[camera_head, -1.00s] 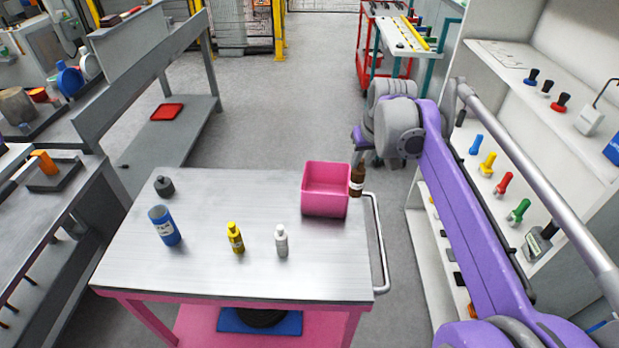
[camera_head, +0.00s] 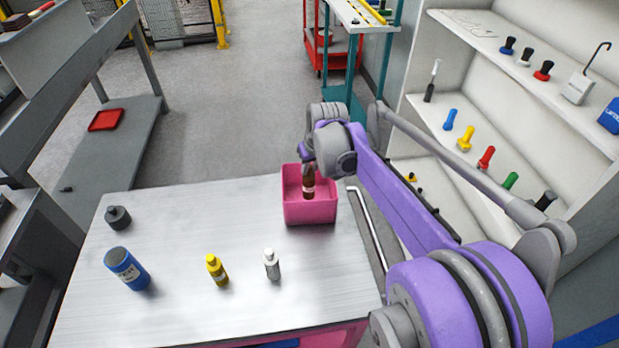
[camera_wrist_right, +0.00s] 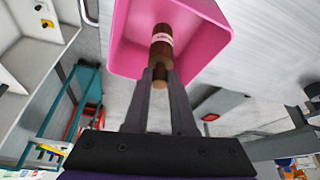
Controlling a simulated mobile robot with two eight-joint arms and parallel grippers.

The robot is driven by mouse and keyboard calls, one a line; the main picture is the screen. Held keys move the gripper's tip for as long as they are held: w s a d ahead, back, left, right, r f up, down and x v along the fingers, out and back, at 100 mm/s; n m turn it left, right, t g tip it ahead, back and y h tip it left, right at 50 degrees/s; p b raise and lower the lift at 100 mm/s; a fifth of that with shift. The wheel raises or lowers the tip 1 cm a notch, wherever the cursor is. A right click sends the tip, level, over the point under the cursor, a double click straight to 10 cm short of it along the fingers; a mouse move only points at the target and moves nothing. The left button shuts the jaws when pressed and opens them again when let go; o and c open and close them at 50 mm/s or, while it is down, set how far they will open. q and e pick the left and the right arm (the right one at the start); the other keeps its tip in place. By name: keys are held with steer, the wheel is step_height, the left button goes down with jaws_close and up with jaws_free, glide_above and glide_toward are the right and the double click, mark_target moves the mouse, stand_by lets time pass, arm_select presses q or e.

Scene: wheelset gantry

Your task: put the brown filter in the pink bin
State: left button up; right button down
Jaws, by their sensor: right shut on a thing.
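The brown filter (camera_head: 308,184) is a small dark-brown cylinder with a pale label. My right gripper (camera_head: 306,168) is shut on it and holds it upright at the pink bin (camera_head: 310,212). In the right wrist view the brown filter (camera_wrist_right: 161,45) sits between the fingertips of the right gripper (camera_wrist_right: 161,78), with the pink bin (camera_wrist_right: 205,24) around and behind it. The filter's lower end appears over or inside the bin's opening; its exact depth is unclear. The bin stands at the back right of the metal table. My left gripper is not in view.
A shelf (camera_head: 500,120) with coloured tools stands at the right.

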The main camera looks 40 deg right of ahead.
mark_target(310, 176)
steer(key=shift+f, duration=1.75)
steer(key=shift+w+f, duration=0.1)
steer(key=c, duration=1.2)
jaws_free()
steer(key=shift+f, duration=0.15)
steer(key=o, duration=0.5)
steer(key=shift+c, duration=0.2)
steer(key=shift+r, duration=0.3)
steer(key=v, duration=1.2)
steer(key=shift+p, duration=0.3)
